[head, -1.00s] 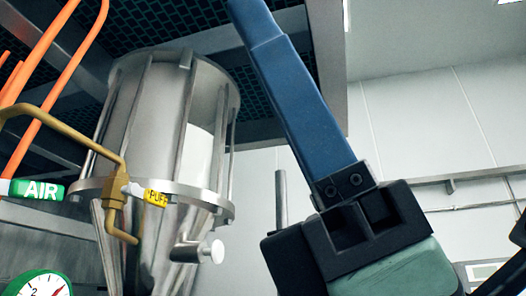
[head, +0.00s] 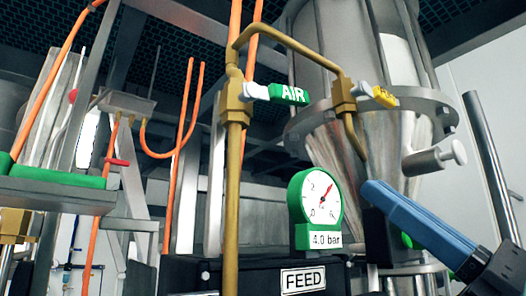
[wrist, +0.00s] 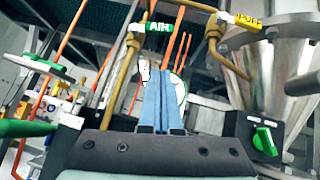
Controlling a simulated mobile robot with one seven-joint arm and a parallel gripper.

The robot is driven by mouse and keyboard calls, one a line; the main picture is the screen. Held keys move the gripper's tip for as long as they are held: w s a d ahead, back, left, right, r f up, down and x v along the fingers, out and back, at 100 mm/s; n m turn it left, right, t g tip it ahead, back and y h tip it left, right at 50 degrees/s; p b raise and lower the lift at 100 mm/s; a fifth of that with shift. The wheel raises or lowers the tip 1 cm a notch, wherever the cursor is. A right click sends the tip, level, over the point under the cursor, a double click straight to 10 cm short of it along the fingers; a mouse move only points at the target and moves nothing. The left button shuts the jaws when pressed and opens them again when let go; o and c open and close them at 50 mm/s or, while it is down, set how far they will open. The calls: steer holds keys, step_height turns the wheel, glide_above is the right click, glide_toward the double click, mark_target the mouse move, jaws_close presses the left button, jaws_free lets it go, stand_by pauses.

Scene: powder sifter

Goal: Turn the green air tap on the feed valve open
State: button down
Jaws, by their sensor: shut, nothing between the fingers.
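The green AIR tap (head: 290,95) sits on a brass body on a vertical brass pipe in the head view. Its handle lies crosswise to the pipe, pointing right. It also shows at the top of the wrist view (wrist: 159,27). The FEED label (head: 303,280) is on a dark box at the bottom of the head view. My gripper (head: 372,192) has blue fingers, shut and empty. It is below and to the right of the tap, apart from it. In the wrist view the fingers (wrist: 160,72) point up the picture, below the tap.
A green gauge (head: 316,200) reading 4.0 bar stands between pipe and fingers in the head view. A yellow PUFF tap (head: 384,97) is right of the AIR tap, by a steel hopper (head: 340,160). A green knob (wrist: 264,140) is at right in the wrist view.

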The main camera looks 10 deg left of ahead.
steer(key=p, duration=0.9)
glide_toward(278, 94)
steer(key=w+a+r, duration=0.2)
steer(key=w+r, duration=0.2)
steer(key=w, duration=0.2)
steer(key=shift+s+a, duration=0.15)
steer(key=shift+a, duration=0.05)
steer(key=shift+a+r+n+g, duration=0.15)
steer(key=shift+n+g, duration=0.25)
steer(key=shift+n, duration=0.1)
